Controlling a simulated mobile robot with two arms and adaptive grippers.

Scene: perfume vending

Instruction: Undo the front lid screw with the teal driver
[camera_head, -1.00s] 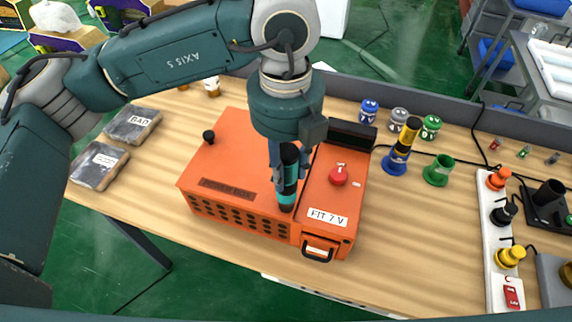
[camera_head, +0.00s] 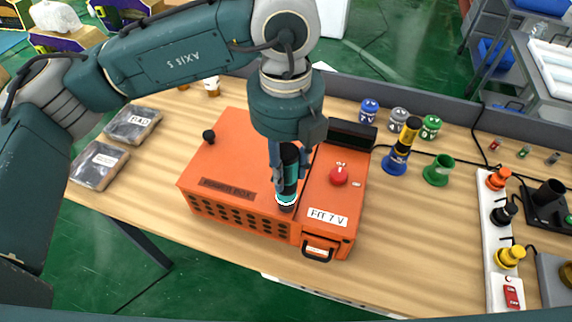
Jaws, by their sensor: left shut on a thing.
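My left gripper (camera_head: 287,170) is shut on the teal driver (camera_head: 290,172) and holds it upright over the orange power box (camera_head: 225,158). The driver's lower end, with a pale ring, meets the lid near its front edge, left of the "FIT 7 V" label. The front lid screw is hidden under the driver. A black knob (camera_head: 209,136) stands on the lid at the back left. My right gripper is not in view.
A red knob (camera_head: 338,176) sits on the box's right part. A yellow-black driver stands in a blue holder (camera_head: 394,165), beside an empty green holder (camera_head: 438,170). Coloured cells (camera_head: 399,118) stand behind. Two dark packs (camera_head: 98,165) lie left. A white strip (camera_head: 497,240) lies right.

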